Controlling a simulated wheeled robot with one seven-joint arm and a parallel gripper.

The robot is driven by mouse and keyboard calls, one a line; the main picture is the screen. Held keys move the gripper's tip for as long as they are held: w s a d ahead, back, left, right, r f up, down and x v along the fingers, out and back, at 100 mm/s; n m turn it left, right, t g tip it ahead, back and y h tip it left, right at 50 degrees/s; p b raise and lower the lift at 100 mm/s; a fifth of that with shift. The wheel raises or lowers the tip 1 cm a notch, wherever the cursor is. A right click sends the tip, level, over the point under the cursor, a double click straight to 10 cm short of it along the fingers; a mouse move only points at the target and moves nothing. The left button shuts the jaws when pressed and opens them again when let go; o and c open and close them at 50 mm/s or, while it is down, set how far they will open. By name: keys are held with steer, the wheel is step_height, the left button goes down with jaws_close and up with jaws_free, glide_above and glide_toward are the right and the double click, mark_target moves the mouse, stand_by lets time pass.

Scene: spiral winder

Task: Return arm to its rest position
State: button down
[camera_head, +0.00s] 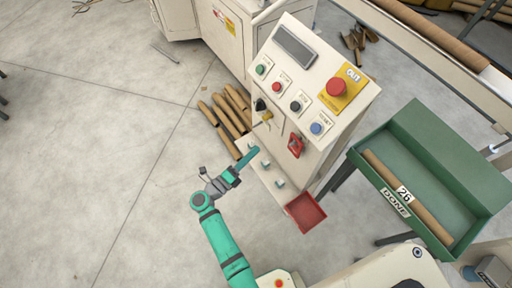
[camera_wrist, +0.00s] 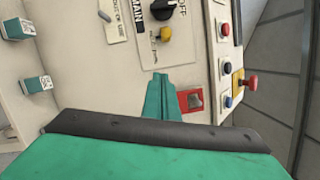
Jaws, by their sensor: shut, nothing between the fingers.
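My gripper (camera_head: 247,158) is teal, shut and empty. In the head view it is in front of the lower part of the cream control cabinet (camera_head: 345,122), left of the red padlock-like part (camera_head: 295,145). In the wrist view my gripper's fingers (camera_wrist: 162,97) are together and point up toward the panel, below a black rotary switch (camera_wrist: 163,10) and a yellow part (camera_wrist: 165,34). The red part (camera_wrist: 190,100) is just right of the fingertips. I cannot tell whether the fingertips touch the panel.
The cabinet has several buttons, including a red emergency button (camera_head: 336,88). A red tray (camera_head: 305,212) sticks out low on its front. A green bin (camera_head: 462,165) holding a brown tube stands right. Brown tubes (camera_head: 222,118) lie behind my gripper. The left floor is clear.

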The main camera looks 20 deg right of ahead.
steer(key=shift+a, duration=0.25)
steer(key=shift+s, duration=0.1)
steer(key=s+a+r+n+t+y, duration=0.2)
steer(key=s+a+r+n+y, duration=0.2)
steer(key=s+n, duration=0.6)
steer(key=s+a+r+n+t+y, duration=0.3)
steer(key=s+a+n+y, duration=0.3)
steer(key=s+n, duration=0.4)
steer(key=s+a+r+n+t+y, duration=0.2)
steer(key=s+a+r+n+y, duration=0.2)
steer(key=s+n, duration=0.6)
steer(key=a+n+y, duration=0.2)
steer(key=n+y, duration=0.1)
steer(key=n, duration=0.1)
steer(key=shift+r+n+t, duration=0.3)
steer(key=shift+r+n, duration=0.05)
steer(key=shift+n, duration=0.05)
